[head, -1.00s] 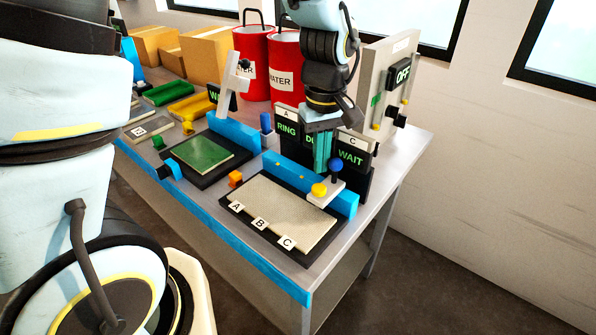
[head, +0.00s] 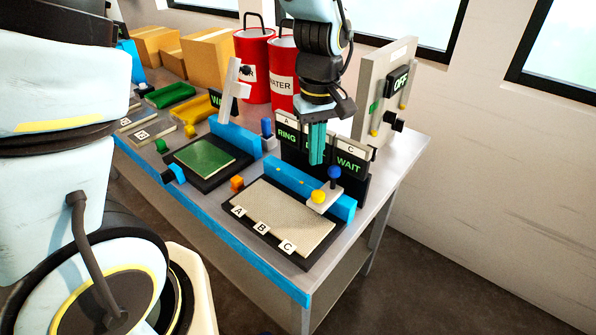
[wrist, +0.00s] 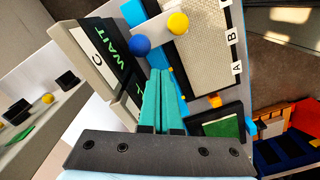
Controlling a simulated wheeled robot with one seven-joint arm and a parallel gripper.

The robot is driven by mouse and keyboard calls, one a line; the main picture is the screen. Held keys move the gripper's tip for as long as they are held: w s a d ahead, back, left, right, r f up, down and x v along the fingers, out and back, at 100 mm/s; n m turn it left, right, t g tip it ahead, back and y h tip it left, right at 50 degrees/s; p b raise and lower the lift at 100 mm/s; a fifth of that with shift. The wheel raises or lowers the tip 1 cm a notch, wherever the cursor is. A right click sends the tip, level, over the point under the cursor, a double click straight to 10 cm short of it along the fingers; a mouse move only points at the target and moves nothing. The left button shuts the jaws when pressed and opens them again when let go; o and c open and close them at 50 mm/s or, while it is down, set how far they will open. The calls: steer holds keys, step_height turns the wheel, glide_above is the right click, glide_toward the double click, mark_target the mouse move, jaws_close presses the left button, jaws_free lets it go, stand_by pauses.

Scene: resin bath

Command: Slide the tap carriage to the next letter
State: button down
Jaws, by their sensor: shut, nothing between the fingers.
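The tap carriage (head: 325,201) is a pale block on a blue rail, with a yellow knob (head: 319,196) in front and a blue ball (head: 333,172) on a short stem. It sits towards the right end of the rail, on the C side of the labels A (head: 238,211), B (head: 262,228) and C (head: 287,247). My gripper (head: 316,161) points down with its teal fingers shut and empty, above and behind the rail, left of the blue ball. In the wrist view, its fingertips (wrist: 161,72) are near the blue ball (wrist: 140,47) but look apart from it.
Behind the rail stand the RING sign (head: 288,136) and WAIT sign (head: 350,163); my gripper covers most of the middle sign. A panel with an OFF display (head: 400,83) stands at right. Red water cans (head: 283,72) are behind. A green plate (head: 204,157) lies left.

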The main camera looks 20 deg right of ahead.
step_height(320, 180, up, 6)
steer(key=p, duration=0.4)
steer(key=shift+f, duration=0.15)
stand_by(0.3)
steer(key=w+a, duration=0.3)
steer(key=a, duration=1.1)
steer(key=w+a+m+t+b, duration=0.1)
steer(key=w+a, duration=0.3)
steer(key=a, duration=1)
steer(key=shift+w+a+r+t, duration=0.15)
steer(key=shift+a+r+t, duration=0.15)
steer(key=shift+a, duration=0.1)
